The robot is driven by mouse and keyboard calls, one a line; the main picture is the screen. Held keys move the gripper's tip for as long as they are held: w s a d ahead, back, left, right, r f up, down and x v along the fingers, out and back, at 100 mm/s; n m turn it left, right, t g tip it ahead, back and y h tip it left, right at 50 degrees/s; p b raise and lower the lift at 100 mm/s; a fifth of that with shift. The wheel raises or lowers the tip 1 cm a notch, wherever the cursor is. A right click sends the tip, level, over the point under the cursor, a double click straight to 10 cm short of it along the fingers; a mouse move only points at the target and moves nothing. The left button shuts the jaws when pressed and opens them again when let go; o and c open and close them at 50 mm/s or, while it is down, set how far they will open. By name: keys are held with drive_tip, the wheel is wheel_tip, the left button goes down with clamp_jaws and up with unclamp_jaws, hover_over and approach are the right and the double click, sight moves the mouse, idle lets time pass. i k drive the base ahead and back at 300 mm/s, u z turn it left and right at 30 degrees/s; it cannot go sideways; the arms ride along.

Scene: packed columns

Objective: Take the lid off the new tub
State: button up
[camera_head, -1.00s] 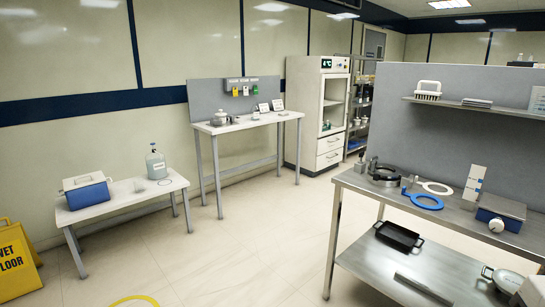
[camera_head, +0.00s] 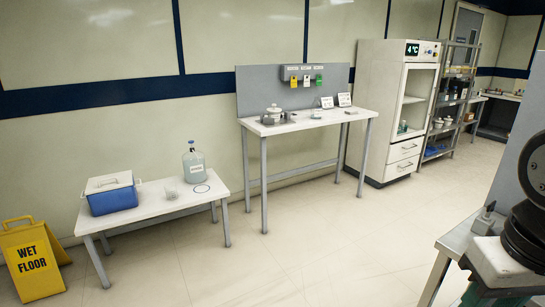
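No object is clearly marked as the new tub. A blue box (camera_head: 113,200) with a white lid (camera_head: 108,183) sits on the low white bench at the left, and the lid is on it. A small white lidded pot (camera_head: 275,111) stands on a grey base on the taller wall table. Small white containers (camera_head: 438,123) stand on the shelf rack beside the fridge, too small to tell if lidded. Dark, rounded parts of my arm show at the right edge. My gripper's fingertips cannot be made out there.
A yellow wet-floor sign (camera_head: 32,255) stands at the lower left. The wall table (camera_head: 330,118) and fridge (camera_head: 395,110) line the wall. Open floor (camera_head: 300,250) lies in the middle.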

sight(274, 110)
drive_tip(key=u, duration=0.2)
drive_tip(key=i, duration=4.65)
drive_tip(key=z, duration=0.3)
